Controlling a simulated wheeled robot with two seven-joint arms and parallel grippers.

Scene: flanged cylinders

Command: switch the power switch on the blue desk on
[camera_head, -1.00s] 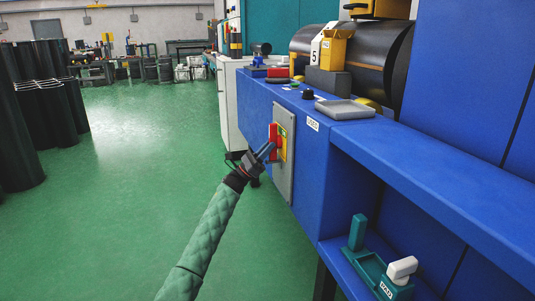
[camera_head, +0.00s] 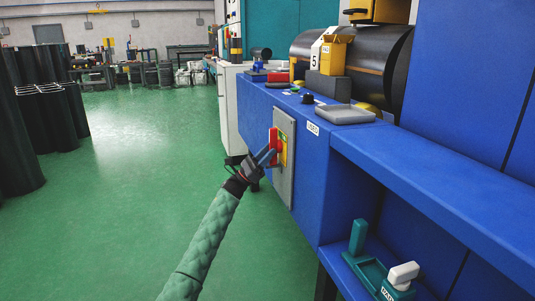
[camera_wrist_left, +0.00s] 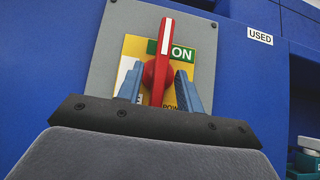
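The power switch is a red handle (camera_wrist_left: 160,68) on a grey plate (camera_head: 284,178) fixed to the side of the blue desk (camera_head: 300,150). In the left wrist view the handle stands nearly upright, its white-marked end up beside the green ON label (camera_wrist_left: 180,52). A yellow panel (camera_wrist_left: 206,70) lies behind it. My left gripper (camera_wrist_left: 160,88) is at the switch, its two blue-grey fingers on either side of the handle with small gaps. It also shows in the head view (camera_head: 270,156), in front of the handle. My right gripper is not in view.
On the desk top are a grey tray (camera_head: 345,114), a dark knob (camera_head: 307,98) and a large dark cylinder (camera_head: 385,65). A teal fixture with a white handle (camera_head: 403,272) sits on the lower shelf. Green floor (camera_head: 140,190) is open to the left; dark cylinders (camera_head: 50,118) stand beyond.

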